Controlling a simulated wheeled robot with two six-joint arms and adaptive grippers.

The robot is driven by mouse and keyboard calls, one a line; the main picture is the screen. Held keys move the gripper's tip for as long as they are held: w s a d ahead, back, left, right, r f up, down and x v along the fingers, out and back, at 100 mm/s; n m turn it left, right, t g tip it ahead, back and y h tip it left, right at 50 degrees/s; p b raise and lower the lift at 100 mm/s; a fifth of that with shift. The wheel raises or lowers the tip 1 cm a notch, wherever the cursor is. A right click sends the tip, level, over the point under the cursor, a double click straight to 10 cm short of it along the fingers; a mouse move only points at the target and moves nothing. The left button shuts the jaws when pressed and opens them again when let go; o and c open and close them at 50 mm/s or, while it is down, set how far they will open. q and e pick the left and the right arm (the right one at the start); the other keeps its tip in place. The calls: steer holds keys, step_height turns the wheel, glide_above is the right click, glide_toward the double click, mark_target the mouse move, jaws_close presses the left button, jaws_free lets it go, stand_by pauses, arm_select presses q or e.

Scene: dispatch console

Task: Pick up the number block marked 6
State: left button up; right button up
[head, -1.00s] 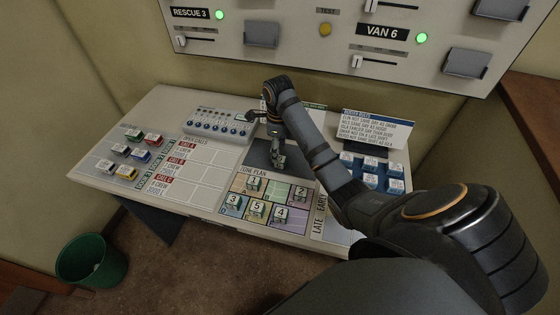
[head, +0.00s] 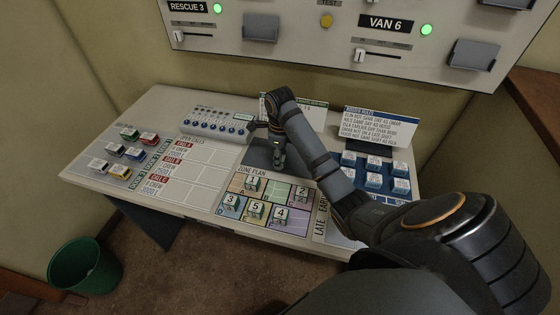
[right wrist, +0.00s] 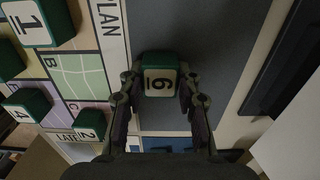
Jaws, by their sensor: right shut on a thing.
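The number block marked 6 (right wrist: 158,78), green with a white face, is between the fingertips of my right gripper (head: 279,157) in the right wrist view, and the gripper is shut on it. The block is over the dark grey pad (head: 257,156) beside the zone plan; I cannot tell whether it touches the pad. In the head view the block is too small and covered to make out clearly. My left gripper is not in view.
The zone plan (head: 240,192) holds several other number blocks, among them 2 (head: 302,194) and 5 (head: 257,210). Blue blocks (head: 373,181) stand to the right by a roster rules card (head: 380,127). A switch panel (head: 217,125) stands behind. A green bin (head: 86,266) is on the floor.

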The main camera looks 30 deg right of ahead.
steer(key=shift+r, duration=0.1)
steer(key=shift+r+p, duration=0.3)
steer(key=shift+p, duration=0.05)
step_height(320, 180, up, 3)
steer(key=shift+f+p, duration=0.15)
steer(key=shift+p, duration=1.05)
steer(key=s+a+r+p, duration=0.6)
steer(key=a+r+p, duration=0.3)
steer(key=a+p, duration=0.3)
steer(key=shift+s+a+r+p, duration=0.15)
steer(key=shift+s+r+p, duration=0.15)
steer(key=shift+p, duration=0.7)
